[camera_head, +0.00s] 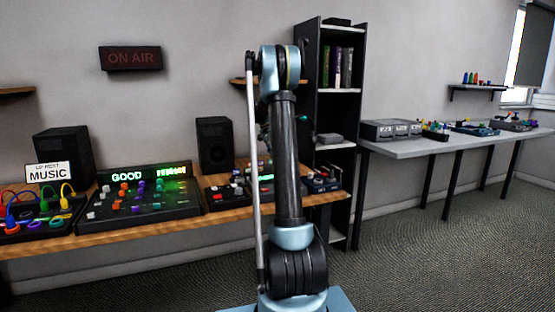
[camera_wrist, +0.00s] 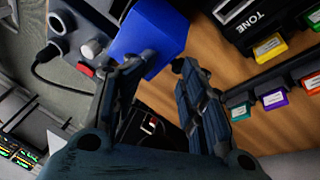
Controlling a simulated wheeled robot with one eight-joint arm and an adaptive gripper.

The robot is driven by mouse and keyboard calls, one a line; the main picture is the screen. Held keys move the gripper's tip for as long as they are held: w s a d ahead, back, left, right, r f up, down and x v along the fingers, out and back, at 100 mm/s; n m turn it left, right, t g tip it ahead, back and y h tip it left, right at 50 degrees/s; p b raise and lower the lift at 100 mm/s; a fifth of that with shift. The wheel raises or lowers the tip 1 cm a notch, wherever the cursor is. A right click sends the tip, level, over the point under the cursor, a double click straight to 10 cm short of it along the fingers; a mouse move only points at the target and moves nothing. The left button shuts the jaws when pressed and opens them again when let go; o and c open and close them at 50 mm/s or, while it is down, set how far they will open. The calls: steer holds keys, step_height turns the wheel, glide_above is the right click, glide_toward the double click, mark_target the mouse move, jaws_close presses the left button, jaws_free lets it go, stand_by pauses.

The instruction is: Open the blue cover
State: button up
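The blue cover (camera_wrist: 152,35) is a box-shaped blue piece at the top middle of the wrist view, beside a grey control box (camera_wrist: 75,32). It looks closed, though its hinge and what lies under it are hidden. My gripper (camera_wrist: 160,68) is open, with its two fingers apart and nothing visible held between them. The left fingertip overlaps the lower edge of the cover in the picture; I cannot tell whether it touches. The right fingertip is to the right of the cover, over the wooden surface. In the head view my arm hides the gripper, and I cannot make out the cover.
The grey box carries a white knob (camera_wrist: 92,47), a red button (camera_wrist: 85,70) and a black cable (camera_wrist: 60,85). A black device marked TONE (camera_wrist: 245,22) and coloured labelled pieces (camera_wrist: 273,98) are at right. A wooden desk (camera_head: 130,229) holds speakers and consoles.

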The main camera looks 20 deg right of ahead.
steer(key=v, duration=1.1)
steer(key=shift+r, duration=0.4)
steer(key=shift+w, duration=0.1)
